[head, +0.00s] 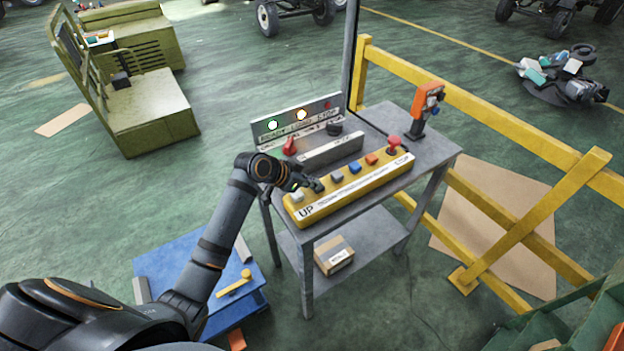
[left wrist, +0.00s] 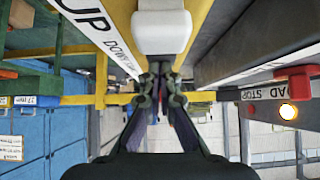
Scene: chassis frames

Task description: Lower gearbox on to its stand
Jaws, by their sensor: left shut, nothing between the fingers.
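A yellow control box (head: 350,190) lies on a grey metal table, with "UP" at its left end and a row of coloured buttons. A white button (head: 297,196) is nearest the left end; a grey one (head: 337,177), a blue one (head: 354,168) and an orange one (head: 371,159) follow. My left gripper (head: 316,187) is shut and empty over the box's left part. In the left wrist view its fingertips (left wrist: 161,72) are close to a pale button (left wrist: 161,32); I cannot tell whether they touch. My right gripper is not in view. I cannot make out a gearbox or its stand.
A lamp panel (head: 300,119) stands behind the box, its green and amber lamps lit. A red stop button (head: 394,145) and an orange handheld device (head: 427,105) are at the right. A yellow railing (head: 490,112) runs behind the table. A blue platform (head: 170,262) is lower left.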

